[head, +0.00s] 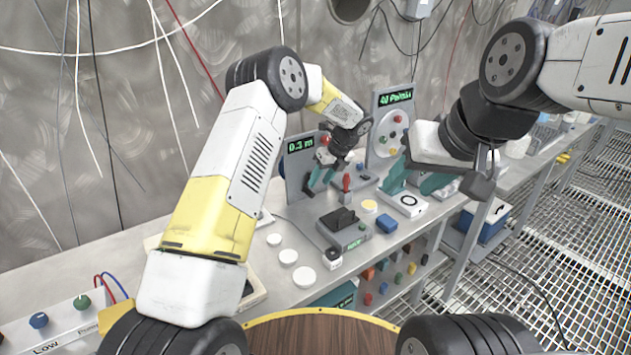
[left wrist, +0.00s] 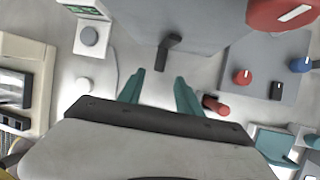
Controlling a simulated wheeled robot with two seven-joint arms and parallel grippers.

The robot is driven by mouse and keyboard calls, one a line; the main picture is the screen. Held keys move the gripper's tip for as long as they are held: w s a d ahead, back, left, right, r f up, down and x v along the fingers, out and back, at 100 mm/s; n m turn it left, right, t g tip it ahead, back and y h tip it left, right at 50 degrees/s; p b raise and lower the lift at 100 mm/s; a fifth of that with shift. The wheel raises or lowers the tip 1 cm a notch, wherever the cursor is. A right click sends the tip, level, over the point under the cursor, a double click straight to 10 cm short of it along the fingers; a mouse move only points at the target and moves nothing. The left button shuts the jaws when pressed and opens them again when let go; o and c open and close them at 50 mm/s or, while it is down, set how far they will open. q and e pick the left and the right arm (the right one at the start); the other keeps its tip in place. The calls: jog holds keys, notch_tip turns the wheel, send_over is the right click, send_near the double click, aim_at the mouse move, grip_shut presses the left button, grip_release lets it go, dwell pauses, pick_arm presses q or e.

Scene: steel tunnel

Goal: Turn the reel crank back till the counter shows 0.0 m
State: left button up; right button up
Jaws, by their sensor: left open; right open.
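The counter (head: 301,144) is a green display on an upright grey panel (head: 297,170); it appears to read 0.3 m. A red round part (head: 324,140) sits at the panel's right side; a red disc (left wrist: 283,14) also shows at the top right of the left wrist view. My left gripper (head: 322,179) is open in front of the panel. In the left wrist view its teal fingers (left wrist: 161,90) are apart, and a small black handle (left wrist: 168,52) lies just beyond them, not gripped. Whether this is the reel crank I cannot tell. My right gripper (head: 414,180) is open and empty, further right.
A second panel (head: 383,100) with a green display stands to the right. A box with a black part (head: 343,225), a white button box (head: 404,203) and several white discs (head: 289,257) occupy the bench. In the left wrist view, a red-tipped lever (left wrist: 215,105) is close to the right finger.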

aim_at(313, 193)
pick_arm(q)
jog(key=x, duration=0.6)
grip_shut()
